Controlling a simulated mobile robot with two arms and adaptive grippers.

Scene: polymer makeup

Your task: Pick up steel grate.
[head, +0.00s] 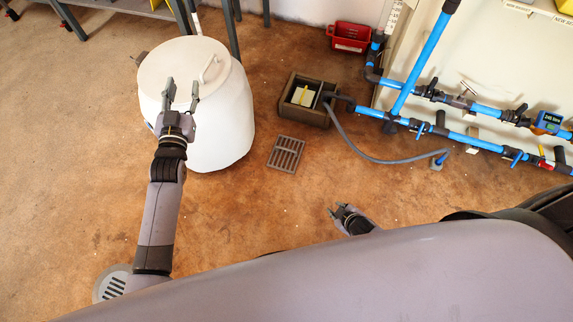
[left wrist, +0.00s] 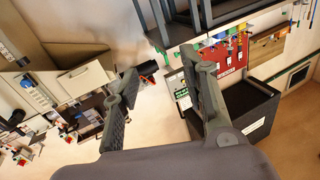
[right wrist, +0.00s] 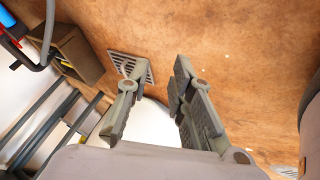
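The steel grate (head: 286,154) is a grey slotted plate lying flat on the brown floor in the head view, between the white barrel and the small brown box. It also shows in the right wrist view (right wrist: 128,64), partly hidden behind a finger. My right gripper (head: 336,210) is open and empty, to the lower right of the grate and apart from it; its open fingers show in the right wrist view (right wrist: 152,78). My left gripper (head: 182,94) is open and empty, in front of the white barrel in the picture. The left wrist view shows its spread fingers (left wrist: 165,70) but no grate.
The white barrel (head: 225,125) with a lid stands left of the grate. A brown box (head: 305,117) with a grey hose (head: 362,152) is beyond it. A red bin (head: 349,37) and blue pipes (head: 418,65) are at the back right. Floor between grate and right gripper is clear.

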